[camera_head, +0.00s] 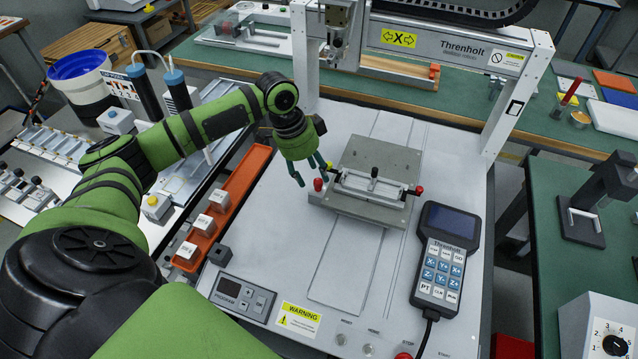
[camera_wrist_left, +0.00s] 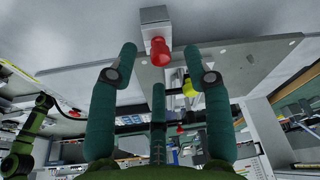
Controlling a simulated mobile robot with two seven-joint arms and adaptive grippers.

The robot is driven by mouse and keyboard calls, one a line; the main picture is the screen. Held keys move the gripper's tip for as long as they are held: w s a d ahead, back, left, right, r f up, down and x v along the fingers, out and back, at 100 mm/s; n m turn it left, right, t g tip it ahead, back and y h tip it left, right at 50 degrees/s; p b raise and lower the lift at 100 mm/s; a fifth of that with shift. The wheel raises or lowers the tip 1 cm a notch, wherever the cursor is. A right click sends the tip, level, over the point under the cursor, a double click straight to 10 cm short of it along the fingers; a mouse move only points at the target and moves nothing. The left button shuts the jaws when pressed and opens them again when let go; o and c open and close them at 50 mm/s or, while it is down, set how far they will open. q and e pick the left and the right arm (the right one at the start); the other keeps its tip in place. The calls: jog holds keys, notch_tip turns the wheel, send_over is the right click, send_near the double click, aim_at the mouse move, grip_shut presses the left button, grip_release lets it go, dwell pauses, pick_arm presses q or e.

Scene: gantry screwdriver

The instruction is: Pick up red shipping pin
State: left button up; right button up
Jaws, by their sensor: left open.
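A red pin (camera_head: 318,184) with a rounded knob sits at the left edge of the grey fixture plate (camera_head: 380,158) on the gantry bed. In the left wrist view the red pin (camera_wrist_left: 160,52) stands out from a small grey block, ahead of the fingertips and roughly central between them. My left gripper (camera_head: 307,178) is open and empty, with its fingers pointing down just left of and above the pin. In the left wrist view the gripper's fingers (camera_wrist_left: 162,75) are spread apart and do not visibly touch the pin. My right gripper is not in view.
A clamp bar with a black knob (camera_head: 374,172) and another red knob (camera_head: 419,190) lies on the fixture. A pendant (camera_head: 446,252) stands right of it. An orange tray (camera_head: 230,205) lies left. Gantry posts (camera_head: 508,110) rise behind.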

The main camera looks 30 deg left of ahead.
pick_arm(q)
jog(key=x, duration=0.2)
jog(key=shift+d+f, duration=0.3)
jog(key=shift+w+f, duration=0.1)
jog(key=shift+f, duration=0.2)
jog(key=c, duration=0.8)
grip_shut()
notch_tip(320, 180, up, 10)
notch_tip(320, 180, up, 5)
jog(key=p, duration=0.6)
send_over(317, 181)
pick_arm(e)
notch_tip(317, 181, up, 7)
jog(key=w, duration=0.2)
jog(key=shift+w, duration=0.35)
